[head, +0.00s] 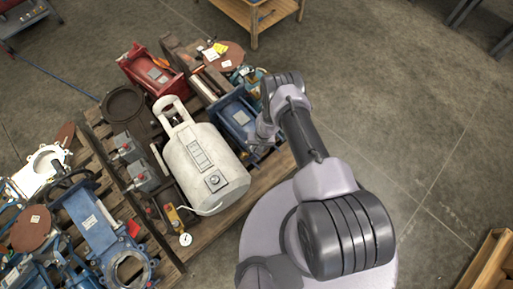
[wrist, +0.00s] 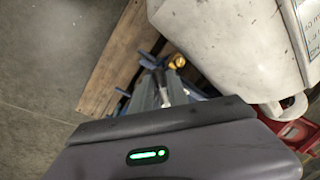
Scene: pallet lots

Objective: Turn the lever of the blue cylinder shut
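A blue metal body (head: 237,118) lies on the pallet, right of the white tank, close to the end of my arm. I cannot tell for sure whether it is the blue cylinder, and I make out no clear lever on it. My gripper (head: 262,138) points down beside its right side; its fingertips are too small to read. In the wrist view, blue parts (wrist: 148,60) and a small yellow knob (wrist: 177,62) show beyond the dark gripper housing, which hides much of what lies below. Whether the gripper touches anything cannot be told.
The large white tank (head: 203,165) stands close on the left and fills the upper right of the wrist view (wrist: 225,45). A red housing (head: 152,72) and several blue machine parts (head: 98,225) crowd the wooden pallets.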

